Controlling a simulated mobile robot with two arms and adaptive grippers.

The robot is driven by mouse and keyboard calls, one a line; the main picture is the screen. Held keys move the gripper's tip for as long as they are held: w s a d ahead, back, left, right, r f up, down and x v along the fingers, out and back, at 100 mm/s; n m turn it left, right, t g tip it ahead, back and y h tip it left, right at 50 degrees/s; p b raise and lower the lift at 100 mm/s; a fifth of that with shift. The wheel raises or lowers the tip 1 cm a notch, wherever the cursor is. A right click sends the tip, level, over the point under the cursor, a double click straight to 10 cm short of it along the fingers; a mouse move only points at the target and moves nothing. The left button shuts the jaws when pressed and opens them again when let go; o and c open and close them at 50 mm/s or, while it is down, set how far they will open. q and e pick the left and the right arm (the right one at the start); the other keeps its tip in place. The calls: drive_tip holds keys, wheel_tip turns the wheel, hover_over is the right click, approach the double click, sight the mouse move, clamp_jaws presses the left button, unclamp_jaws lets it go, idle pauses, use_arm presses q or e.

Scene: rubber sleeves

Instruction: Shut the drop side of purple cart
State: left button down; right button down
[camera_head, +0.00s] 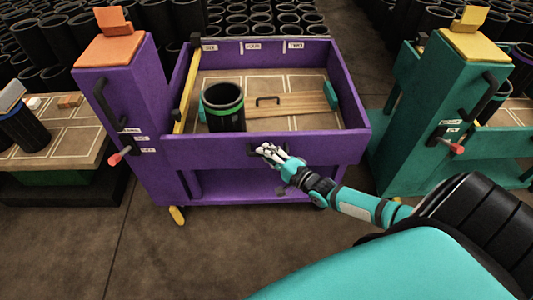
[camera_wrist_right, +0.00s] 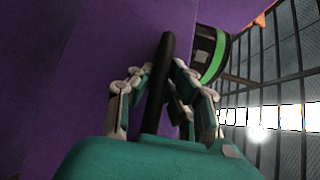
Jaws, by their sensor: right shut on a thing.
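The purple cart (camera_head: 120,85) stands in front of me with a shallow open tray. Its front side panel (camera_head: 215,150) runs along the near edge of the tray and looks upright or nearly so; the exact tilt is hard to tell. My right gripper (camera_head: 268,150) is at the middle of this panel, shut on its black handle (camera_head: 251,150). In the right wrist view the black handle (camera_wrist_right: 158,85) passes between the fingers, beside the purple panel (camera_wrist_right: 90,70). The left gripper is not in view.
A black sleeve with a green band (camera_head: 223,108) and a wooden board (camera_head: 290,103) are in the tray. A red-tipped lever (camera_head: 119,155) sticks out of the cart's left post. A teal cart (camera_head: 405,130) stands close on the right, a low table (camera_head: 75,140) on the left.

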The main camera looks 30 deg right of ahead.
drive_tip(key=shift+d+f, duration=0.1)
drive_tip(key=c, duration=1.6)
unclamp_jaws()
drive_tip(key=shift+o, duration=0.2)
drive_tip(key=shift+s, duration=0.15)
drive_tip(key=v, duration=1.1)
drive_tip(key=shift+s, duration=0.4)
